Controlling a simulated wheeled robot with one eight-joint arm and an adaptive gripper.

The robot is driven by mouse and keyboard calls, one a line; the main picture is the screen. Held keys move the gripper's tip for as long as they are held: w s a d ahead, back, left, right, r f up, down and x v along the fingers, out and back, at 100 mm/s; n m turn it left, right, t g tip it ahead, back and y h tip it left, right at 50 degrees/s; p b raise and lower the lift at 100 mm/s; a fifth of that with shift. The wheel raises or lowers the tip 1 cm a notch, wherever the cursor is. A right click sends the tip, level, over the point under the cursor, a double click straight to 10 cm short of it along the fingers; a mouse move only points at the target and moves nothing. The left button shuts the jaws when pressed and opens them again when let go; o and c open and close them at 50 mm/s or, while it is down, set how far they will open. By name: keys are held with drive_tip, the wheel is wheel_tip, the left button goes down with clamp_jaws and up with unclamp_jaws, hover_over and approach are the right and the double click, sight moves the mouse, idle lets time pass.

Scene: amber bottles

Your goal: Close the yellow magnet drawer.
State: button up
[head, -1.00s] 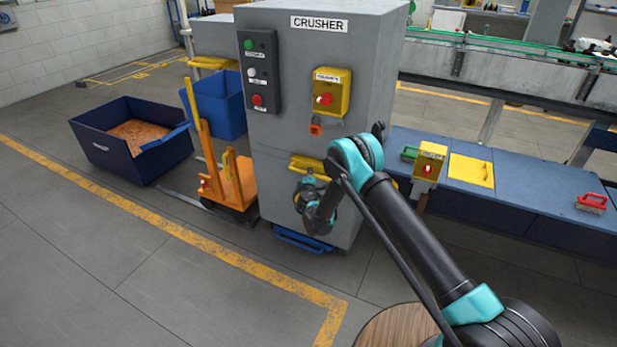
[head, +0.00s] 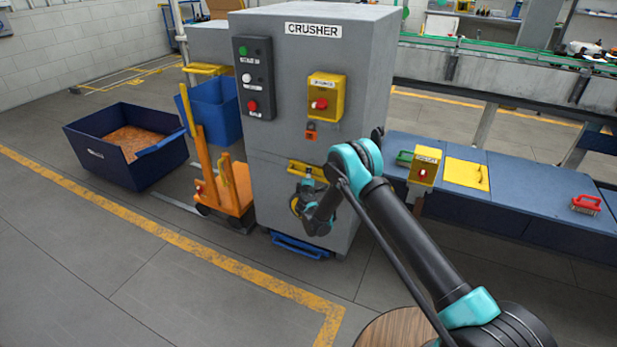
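The grey crusher (head: 345,110) stands in the middle of the head view. A yellow drawer front (head: 306,169) shows low on its front face, below the orange latch-like part (head: 311,131). I take it for the magnet drawer. How far it stands out is hard to tell, as my arm covers part of it. My gripper (head: 299,203) is just below and in front of the drawer, close to the crusher face. It looks small and dark, and its fingertips are not clear. I cannot tell whether it touches the drawer.
A yellow box with a red knob (head: 325,98) and a button panel (head: 254,78) are on the crusher. An orange pallet truck (head: 234,187) and blue bins (head: 124,150) stand left. A blue bench (head: 530,185) is right. The floor (head: 180,290) in front is clear.

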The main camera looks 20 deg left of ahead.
drive_tip(key=v, duration=0.7)
idle(0.3)
drive_tip(key=w+d+r+m+g+h, duration=0.1)
drive_tip(key=w+d+r+m+h, duration=0.15)
drive_tip(key=d+r, duration=0.55)
drive_tip(key=w+d+r+m+g+h, duration=0.1)
drive_tip(key=w+d+r+m+h, duration=0.25)
drive_tip(key=d, duration=0.85)
drive_tip(key=s+d+r+m+g, duration=0.25)
drive_tip(key=s+d+r, duration=0.2)
drive_tip(key=d, duration=0.55)
drive_tip(key=s+d+r+m+g, duration=0.1)
drive_tip(key=s+d+r+m, duration=0.35)
drive_tip(key=d, duration=0.55)
drive_tip(key=s+d+r+m+g, duration=0.2)
drive_tip(key=s+d+m, duration=0.1)
drive_tip(key=s+d, duration=1)
drive_tip(key=s+d+f+m+g, duration=0.1)
drive_tip(key=s+m, duration=0.1)
drive_tip(key=s, duration=0.8)
drive_tip(key=s+d+f+m+g+y, duration=0.1)
drive_tip(key=s+d+f+m+g, duration=0.1)
drive_tip(key=s, duration=0.9)
drive_tip(key=shift+s+d+f+m, duration=0.25)
drive_tip(key=shift+s+d+m, duration=0.05)
drive_tip(key=shift+s+m, duration=0.1)
